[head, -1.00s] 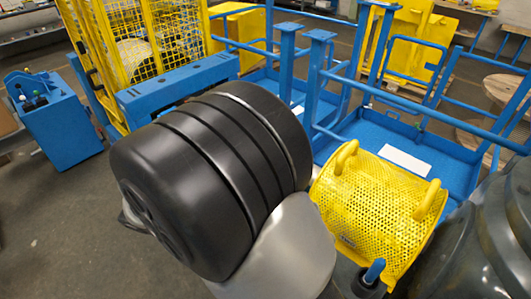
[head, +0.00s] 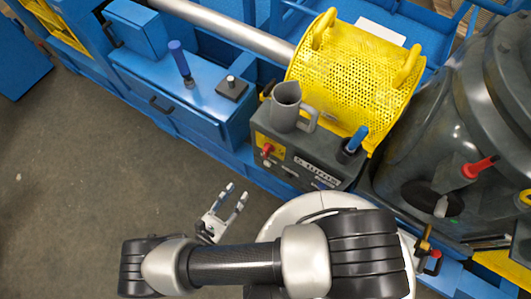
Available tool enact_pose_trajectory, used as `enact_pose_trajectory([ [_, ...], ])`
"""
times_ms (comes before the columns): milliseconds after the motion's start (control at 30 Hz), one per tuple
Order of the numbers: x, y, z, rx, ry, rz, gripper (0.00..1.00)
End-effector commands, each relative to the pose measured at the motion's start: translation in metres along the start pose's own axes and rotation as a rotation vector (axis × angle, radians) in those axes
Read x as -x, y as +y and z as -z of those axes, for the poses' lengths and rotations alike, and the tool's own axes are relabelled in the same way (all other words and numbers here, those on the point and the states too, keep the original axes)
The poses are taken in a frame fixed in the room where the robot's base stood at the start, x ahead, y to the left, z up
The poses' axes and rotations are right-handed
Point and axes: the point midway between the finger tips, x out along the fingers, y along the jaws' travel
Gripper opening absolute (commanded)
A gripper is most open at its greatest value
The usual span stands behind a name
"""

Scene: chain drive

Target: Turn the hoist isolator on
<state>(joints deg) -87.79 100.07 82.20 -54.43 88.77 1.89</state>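A red knob (head: 267,149) on a yellow plate sits on the front face of a dark grey box (head: 295,172). It looks like an isolator switch, but I cannot read the lettering beside it or tell its setting. My gripper (head: 237,191) is at the lower middle of the head view, below and left of the box. Its two fingers are apart, with nothing between them. It is clear of the knob in the picture.
A grey jug (head: 286,104) and a blue-handled lever (head: 354,142) are on the box. Behind is a yellow perforated guard (head: 345,80). A blue cabinet (head: 185,85) is at left, a dark rounded machine (head: 440,130) at right.

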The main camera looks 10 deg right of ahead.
Motion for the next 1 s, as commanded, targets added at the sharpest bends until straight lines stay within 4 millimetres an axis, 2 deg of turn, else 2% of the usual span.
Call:
enact_pose_trajectory([
  [167,-0.022,-0.001,0.0,0.003,-0.001,0.005,0.35],
  [700,-0.138,-0.002,0.0,0.002,0.001,0.009,0.35],
  [800,-0.153,-0.002,0.0,0.001,0.001,0.008,0.35],
  [1000,-0.17,-0.002,0.0,0.001,0.002,0.005,0.35],
])
